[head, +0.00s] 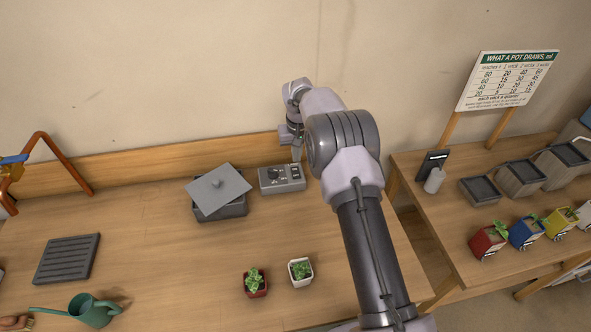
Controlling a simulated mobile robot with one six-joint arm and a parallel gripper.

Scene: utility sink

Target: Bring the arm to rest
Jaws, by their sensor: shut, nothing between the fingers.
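My arm reaches up from the lower right of the head view and bends over the back of the wooden table. My gripper (297,152) points down, shut and empty, just above or behind the right end of a grey control box (281,178) with a dial. From this angle I cannot tell whether the fingertips touch the box. My forearm and elbow hide the table's right part.
Left of the box, a grey lid (217,190) lies askew on a dark container (235,209). Two small potted plants (255,282) (301,271), a slatted tray (68,259) and a green watering can (91,310) stand on the table. A side table at right holds coloured pots (487,241) and a sign (507,80).

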